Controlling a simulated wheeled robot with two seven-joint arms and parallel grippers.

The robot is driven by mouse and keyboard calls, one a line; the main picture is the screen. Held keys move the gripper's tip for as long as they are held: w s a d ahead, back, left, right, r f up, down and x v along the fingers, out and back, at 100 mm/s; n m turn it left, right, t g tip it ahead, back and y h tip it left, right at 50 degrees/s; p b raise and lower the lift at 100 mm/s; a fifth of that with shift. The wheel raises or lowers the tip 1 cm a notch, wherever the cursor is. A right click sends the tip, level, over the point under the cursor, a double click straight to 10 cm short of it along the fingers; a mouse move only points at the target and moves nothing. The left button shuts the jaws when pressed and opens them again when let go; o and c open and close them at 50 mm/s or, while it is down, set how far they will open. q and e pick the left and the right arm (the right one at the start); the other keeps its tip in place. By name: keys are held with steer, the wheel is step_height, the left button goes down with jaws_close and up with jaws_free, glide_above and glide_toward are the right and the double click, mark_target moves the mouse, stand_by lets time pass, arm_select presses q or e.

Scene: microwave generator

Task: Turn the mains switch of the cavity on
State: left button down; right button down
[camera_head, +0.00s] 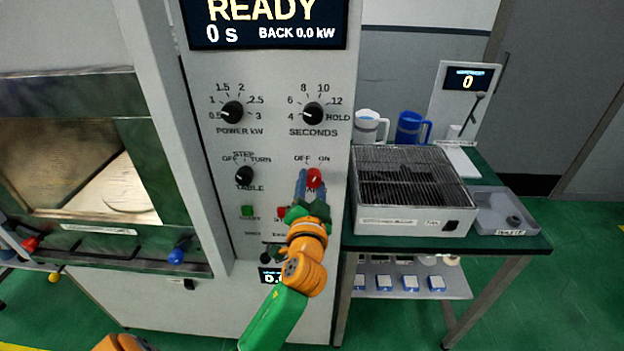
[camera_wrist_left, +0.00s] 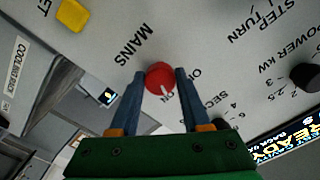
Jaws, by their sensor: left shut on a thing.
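The mains switch is a round red knob (camera_head: 315,177) on the grey front panel, under the OFF and ON labels. It also shows in the left wrist view (camera_wrist_left: 159,77), beside the word MAINS. A white mark on its face points towards the ON label there. My left gripper (camera_head: 306,184) has its blue fingers on either side of the knob and is shut on it. The fingers also show in the left wrist view (camera_wrist_left: 161,84). They partly hide the lettering below the switch in the head view. My right gripper is not in view.
The power knob (camera_head: 232,112), seconds knob (camera_head: 313,113) and table knob (camera_head: 244,174) are on the same panel. A green button (camera_head: 247,211) and a red button (camera_head: 282,212) sit below. The display (camera_head: 265,22) reads READY. A bench with a wire rack (camera_head: 402,178) stands right.

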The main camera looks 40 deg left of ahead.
arm_select(q)
steer(key=shift+m+p, duration=0.45)
steer(key=shift+m, duration=0.55)
steer(key=shift+c, duration=1.8)
jaws_free()
steer(key=b+v, duration=0.2)
steer(key=v, duration=0.5)
steer(key=shift+a, duration=0.1)
